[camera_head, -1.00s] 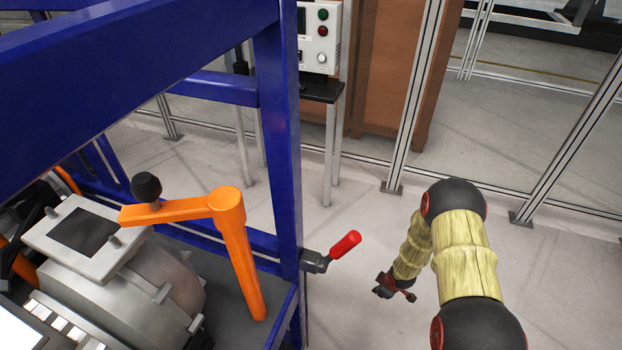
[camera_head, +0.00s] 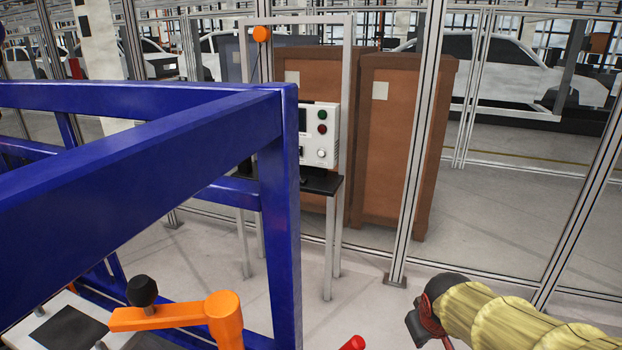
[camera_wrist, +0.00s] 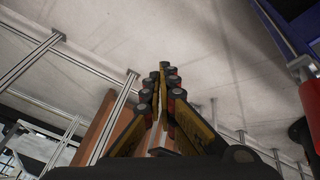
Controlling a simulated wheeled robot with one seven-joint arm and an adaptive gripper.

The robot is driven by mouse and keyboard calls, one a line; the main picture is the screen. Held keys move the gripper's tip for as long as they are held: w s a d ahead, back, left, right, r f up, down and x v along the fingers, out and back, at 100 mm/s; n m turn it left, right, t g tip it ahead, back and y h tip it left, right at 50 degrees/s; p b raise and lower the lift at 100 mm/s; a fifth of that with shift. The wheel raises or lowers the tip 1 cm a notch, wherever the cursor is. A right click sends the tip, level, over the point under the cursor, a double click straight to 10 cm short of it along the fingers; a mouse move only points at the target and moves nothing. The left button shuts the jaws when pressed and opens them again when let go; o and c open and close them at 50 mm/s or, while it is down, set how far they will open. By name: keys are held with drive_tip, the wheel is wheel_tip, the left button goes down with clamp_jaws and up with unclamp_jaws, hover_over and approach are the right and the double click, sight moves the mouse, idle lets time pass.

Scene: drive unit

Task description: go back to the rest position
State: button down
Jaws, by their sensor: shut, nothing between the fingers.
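In the wrist view my gripper (camera_wrist: 164,70) has its two fingers closed together at the tips, with nothing between them. It points out over the pale floor, clear of any object. In the head view my arm in its yellow cover (camera_head: 495,318) is at the lower right, cut off by the picture's edge. A dark and red part at its end shows there, but the fingertips cannot be made out.
The blue frame (camera_head: 287,225) stands left of my arm. An orange lever (camera_head: 222,318) with a black knob and the tip of a red handle (camera_head: 353,343) show low. A control box (camera_head: 320,135), brown cabinets (camera_head: 400,140) and fence posts (camera_head: 418,150) stand behind. Floor between is free.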

drive_tip(key=s+a+r+m, duration=0.1)
drive_tip(key=s+r, duration=0.3)
drive_tip(key=s, duration=0.5)
drive_tip(key=s+a+r+m+y, duration=0.1)
drive_tip(key=s+a+r, duration=0.3)
drive_tip(key=s, duration=0.5)
drive_tip(key=shift+a+r+m+t+y, duration=0.15)
drive_tip(key=shift+m+t+y, duration=0.15)
drive_tip(key=shift+m, duration=0.2)
